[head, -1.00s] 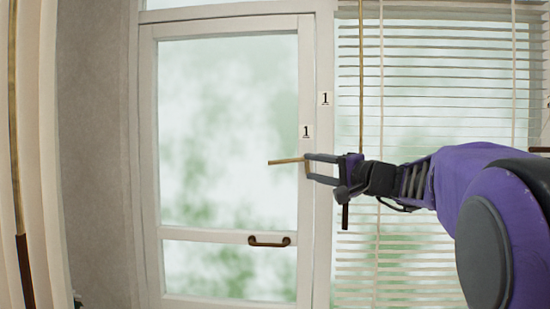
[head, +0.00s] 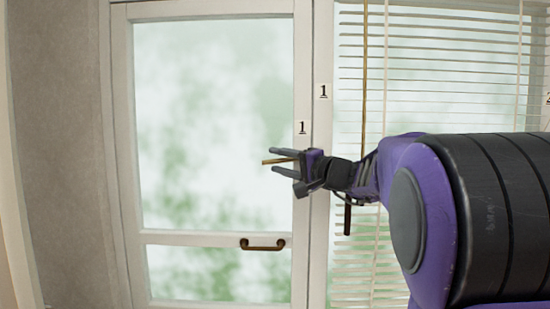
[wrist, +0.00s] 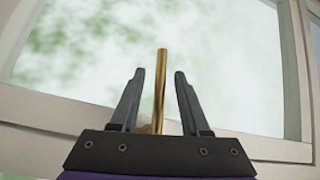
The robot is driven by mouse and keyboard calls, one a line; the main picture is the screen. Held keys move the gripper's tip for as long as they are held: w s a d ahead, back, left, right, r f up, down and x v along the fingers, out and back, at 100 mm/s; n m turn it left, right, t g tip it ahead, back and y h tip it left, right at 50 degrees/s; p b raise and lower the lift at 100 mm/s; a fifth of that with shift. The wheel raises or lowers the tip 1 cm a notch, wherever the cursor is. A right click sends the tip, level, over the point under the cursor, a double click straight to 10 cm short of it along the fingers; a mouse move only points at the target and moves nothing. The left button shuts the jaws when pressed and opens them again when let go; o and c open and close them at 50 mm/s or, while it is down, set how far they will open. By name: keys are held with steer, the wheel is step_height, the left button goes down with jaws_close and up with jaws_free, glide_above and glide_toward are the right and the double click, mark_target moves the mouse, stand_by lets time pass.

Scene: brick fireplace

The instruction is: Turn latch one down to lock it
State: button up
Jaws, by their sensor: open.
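Latch one is a thin brass lever (head: 279,161) on the right stile of the white door, just below a label "1" (head: 302,128). It points left, roughly level, with a slight tilt. My gripper (head: 277,161) is open at the latch, with one finger above the lever and one below it in the head view. In the wrist view the brass lever (wrist: 160,88) stands between the two open fingers (wrist: 158,75), with a gap on each side. The lever's pivot is hidden behind my gripper.
A brown door handle (head: 262,244) sits lower on the door (head: 210,237). A second label "1" (head: 323,91) is on the frame post. Window blinds (head: 455,75) with a hanging brass rod (head: 365,75) are at the right, behind my arm. A grey wall (head: 55,150) stands at the left.

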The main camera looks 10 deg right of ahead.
jaws_close()
stand_by(0.3)
stand_by(1.2)
